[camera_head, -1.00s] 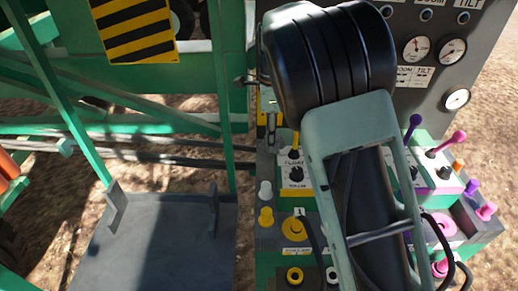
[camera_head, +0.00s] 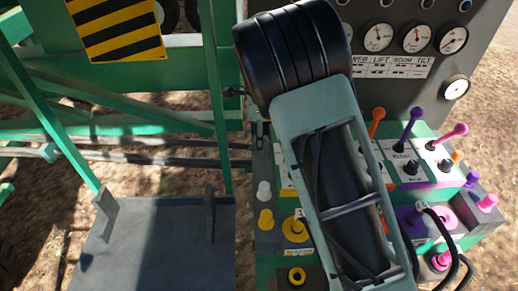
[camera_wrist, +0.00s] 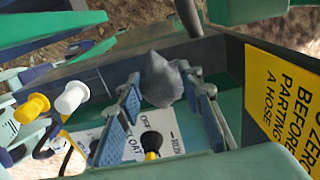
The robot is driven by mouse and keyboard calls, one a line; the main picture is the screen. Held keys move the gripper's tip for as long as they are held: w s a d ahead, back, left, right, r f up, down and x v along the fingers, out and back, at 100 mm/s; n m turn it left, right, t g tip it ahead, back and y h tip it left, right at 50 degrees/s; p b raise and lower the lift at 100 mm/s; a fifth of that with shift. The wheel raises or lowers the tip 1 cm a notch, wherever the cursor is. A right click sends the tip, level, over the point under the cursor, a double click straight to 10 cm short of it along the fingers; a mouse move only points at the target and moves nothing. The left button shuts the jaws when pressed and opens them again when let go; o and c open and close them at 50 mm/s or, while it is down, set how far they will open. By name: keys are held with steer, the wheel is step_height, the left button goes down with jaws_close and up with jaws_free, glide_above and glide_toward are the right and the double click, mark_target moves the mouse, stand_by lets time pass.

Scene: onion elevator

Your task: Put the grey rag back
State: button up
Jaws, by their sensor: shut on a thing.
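The grey rag (camera_wrist: 163,82) shows in the wrist view as a crumpled lump between the fingertips of my gripper (camera_wrist: 160,90). My gripper is shut on it. Below the rag in the picture are a white label plate reading FLOAT and OFF (camera_wrist: 122,145) and a black knob with a yellow base (camera_wrist: 151,142). I cannot tell how high the rag is above the panel. In the head view my arm covers this part, and neither the gripper nor the rag can be seen.
A yellow warning sign (camera_wrist: 284,108) is on the wall at the right of the wrist view. White and yellow knobs (camera_wrist: 70,98) stand at the left. The head view shows levers (camera_head: 412,130), gauges (camera_head: 417,38) and a bare grey platform (camera_head: 150,250) beside the control box.

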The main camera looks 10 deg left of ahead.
steer(key=shift+f, duration=1.7)
steer(key=shift+f, duration=0.15)
steer(key=o, duration=1.1)
steer(key=shift+r, duration=3.95)
